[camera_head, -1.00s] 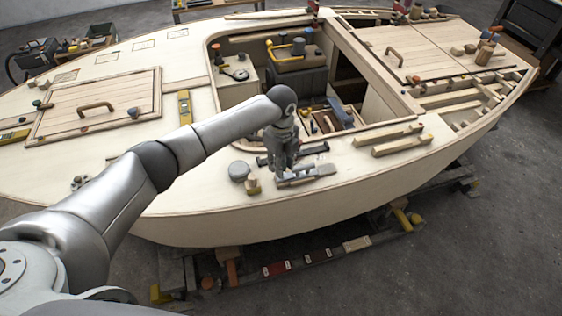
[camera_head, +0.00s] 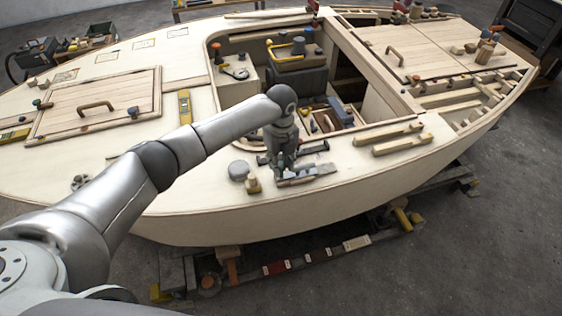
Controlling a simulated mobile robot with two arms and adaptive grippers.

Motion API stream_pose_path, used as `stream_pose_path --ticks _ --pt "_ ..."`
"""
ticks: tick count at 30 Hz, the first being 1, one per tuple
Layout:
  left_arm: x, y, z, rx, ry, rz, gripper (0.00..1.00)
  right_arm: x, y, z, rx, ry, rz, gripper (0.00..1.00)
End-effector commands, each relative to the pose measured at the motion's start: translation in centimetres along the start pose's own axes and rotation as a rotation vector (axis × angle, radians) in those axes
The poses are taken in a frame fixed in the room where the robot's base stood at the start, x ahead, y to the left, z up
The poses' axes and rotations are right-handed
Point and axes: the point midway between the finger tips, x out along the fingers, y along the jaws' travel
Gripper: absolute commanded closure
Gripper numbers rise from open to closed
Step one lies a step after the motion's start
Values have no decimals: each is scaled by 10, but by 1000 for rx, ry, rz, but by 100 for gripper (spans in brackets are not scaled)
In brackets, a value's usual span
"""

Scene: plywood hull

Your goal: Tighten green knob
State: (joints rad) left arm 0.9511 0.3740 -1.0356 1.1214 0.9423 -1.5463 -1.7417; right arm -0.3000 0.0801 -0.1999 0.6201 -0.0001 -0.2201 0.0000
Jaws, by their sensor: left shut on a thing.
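My left gripper (camera_head: 281,164) points down at the near edge of the boat deck (camera_head: 215,190), over a small grey metal fixture (camera_head: 307,176). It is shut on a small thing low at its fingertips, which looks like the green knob. A bit of dark green (camera_head: 262,159) shows at the left side of the fingers. The fingers and wrist hide most of the knob, so its seating cannot be told. My right gripper is out of view.
A round grey cap (camera_head: 238,170) and a small wooden block with a yellow part (camera_head: 253,185) stand just left of the gripper. The open cockpit (camera_head: 235,95) lies behind it. Wooden strips (camera_head: 402,145) lie to the right. The deck to the left is mostly clear.

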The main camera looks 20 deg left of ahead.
Motion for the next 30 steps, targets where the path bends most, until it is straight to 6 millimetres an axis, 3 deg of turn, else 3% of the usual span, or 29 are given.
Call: stream_pose_path --ticks 1,6,17,22,30 --pt "-2 -1 1 0 -1 -4 70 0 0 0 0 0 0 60" --pt "-2 -1 0 0 -1 -3 49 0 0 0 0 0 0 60" --pt "-4 -1 0 0 -1 -2 49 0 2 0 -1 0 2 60" --pt "-26 -1 1 0 -2 -4 49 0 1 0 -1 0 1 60" --pt "-84 -1 1 -1 -3 -5 49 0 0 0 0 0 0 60"
